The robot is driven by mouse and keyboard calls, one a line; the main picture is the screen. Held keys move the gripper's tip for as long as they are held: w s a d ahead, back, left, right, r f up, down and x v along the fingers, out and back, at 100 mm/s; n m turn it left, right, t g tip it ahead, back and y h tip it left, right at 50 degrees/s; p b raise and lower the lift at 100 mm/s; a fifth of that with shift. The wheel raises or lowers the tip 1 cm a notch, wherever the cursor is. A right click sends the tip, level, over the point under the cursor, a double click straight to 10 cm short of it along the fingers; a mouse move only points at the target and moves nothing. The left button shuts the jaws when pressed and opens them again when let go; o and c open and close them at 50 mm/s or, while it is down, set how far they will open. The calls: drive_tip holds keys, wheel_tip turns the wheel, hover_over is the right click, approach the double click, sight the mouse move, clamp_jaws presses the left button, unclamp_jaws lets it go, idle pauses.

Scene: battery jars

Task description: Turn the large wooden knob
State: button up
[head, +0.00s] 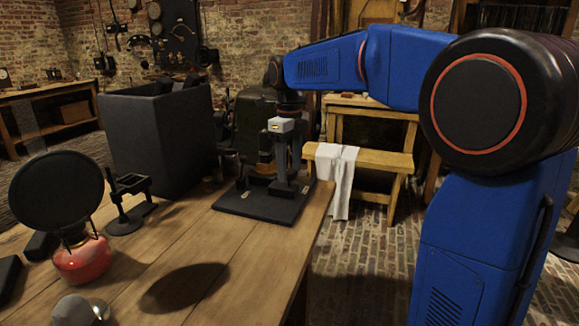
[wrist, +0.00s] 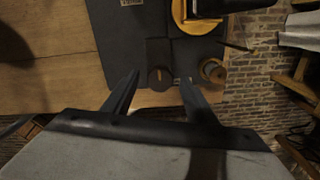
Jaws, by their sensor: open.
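A round wooden knob (wrist: 213,70), dark in the middle, shows at the right of the wrist view, near the edge of a black base plate (wrist: 120,38). It may be the large wooden knob. My gripper (wrist: 159,77) is open and empty, its two fingers pointing towards the plate. The wooden knob lies just right of the right fingertip. A dark round part (wrist: 160,79) with a small tan mark appears between the fingertips; I cannot tell its distance from them. In the head view the plate (head: 244,207) bears a dark upright device, partly merged with my gripper.
The plate is at the right end of the wooden bench (head: 215,257). A red-based burner (head: 82,260), a small black stand (head: 126,222) and a big dark box (head: 160,135) stand to the left. A cloth hangs on a wooden stool (head: 375,160).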

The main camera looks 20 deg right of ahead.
drive_tip(key=c, duration=1.1)
drive_tip(key=shift+o, duration=0.2)
